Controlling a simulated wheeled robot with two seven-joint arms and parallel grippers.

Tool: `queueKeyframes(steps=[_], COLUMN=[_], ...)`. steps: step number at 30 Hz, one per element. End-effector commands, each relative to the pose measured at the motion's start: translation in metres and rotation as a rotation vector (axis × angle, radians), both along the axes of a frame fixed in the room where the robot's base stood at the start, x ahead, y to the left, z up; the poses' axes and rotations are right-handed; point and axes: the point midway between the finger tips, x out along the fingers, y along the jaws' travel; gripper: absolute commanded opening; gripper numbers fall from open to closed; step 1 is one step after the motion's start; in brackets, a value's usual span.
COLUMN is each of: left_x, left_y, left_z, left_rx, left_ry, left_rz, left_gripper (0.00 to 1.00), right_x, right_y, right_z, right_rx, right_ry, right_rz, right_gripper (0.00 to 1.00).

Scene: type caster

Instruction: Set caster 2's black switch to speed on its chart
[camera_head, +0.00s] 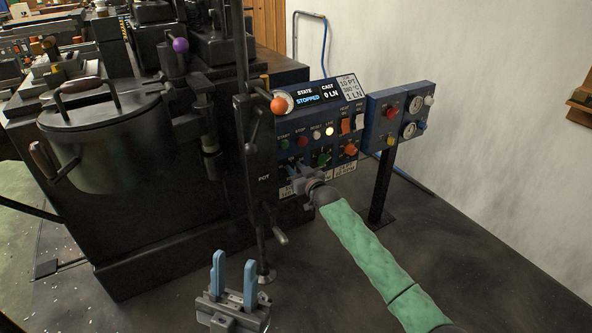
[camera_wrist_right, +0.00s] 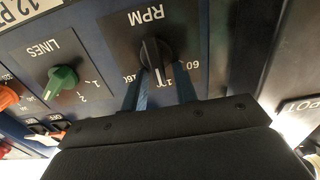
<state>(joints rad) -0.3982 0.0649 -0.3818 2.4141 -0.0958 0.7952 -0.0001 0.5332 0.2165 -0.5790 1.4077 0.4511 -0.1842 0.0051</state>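The black RPM switch (camera_wrist_right: 155,55) is on a dark plate in the right wrist view. Its white pointer line points down toward the middle of the numbers near the fingers; 60 is to the right, and the others are partly covered. My right gripper (camera_wrist_right: 160,88) is open, its blue fingers apart on either side of the switch's lower end; contact cannot be told. In the head view my right gripper (camera_head: 298,178) is at the lower left of the control panel (camera_head: 325,130) and hides the switch. My left gripper (camera_head: 235,272) is open and empty above the floor.
A green LINES switch (camera_wrist_right: 62,80) is beside the RPM plate. A chart card (camera_wrist_right: 28,10) is cut off at the top left. The display (camera_head: 318,95) reads STOPPED. An orange-knobbed lever (camera_head: 279,104) and the caster's pot (camera_head: 110,140) are to the left. A gauge box (camera_head: 400,112) is to the right.

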Motion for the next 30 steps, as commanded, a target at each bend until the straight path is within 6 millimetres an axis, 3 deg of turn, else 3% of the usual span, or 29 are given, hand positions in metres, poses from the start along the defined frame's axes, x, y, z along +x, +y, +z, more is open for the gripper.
queueKeyframes(steps=[1, 3, 5, 20, 26, 30], left_x=[0.0, 0.0, 0.0, 0.008, 0.042, 0.066], left_y=[0.0, 0.0, 0.0, -0.002, -0.015, -0.023], left_z=[0.0, 0.0, 0.0, -0.005, -0.053, -0.096], left_rx=[0.001, 0.001, 0.002, 0.009, 0.057, 0.101], left_ry=[0.0, -0.001, -0.002, 0.038, 0.243, 0.408], left_rz=[0.0, 0.001, 0.0, -0.002, -0.011, -0.019], left_gripper=[0.36, 0.36, 0.36, 0.36, 0.36, 0.36], right_x=[0.0, 0.0, 0.0, -0.001, -0.001, -0.001], right_y=[0.0, 0.0, 0.0, -0.001, -0.002, -0.003], right_z=[0.0, 0.0, -0.001, -0.007, -0.009, -0.011], right_rx=[0.0, 0.0, -0.001, 0.017, 0.083, 0.158], right_ry=[0.0, 0.0, 0.001, 0.023, 0.065, 0.111], right_rz=[0.0, 0.0, 0.0, 0.0, -0.001, -0.001], right_gripper=[0.18, 0.04, 0.0, 0.0, 0.0, 0.0])
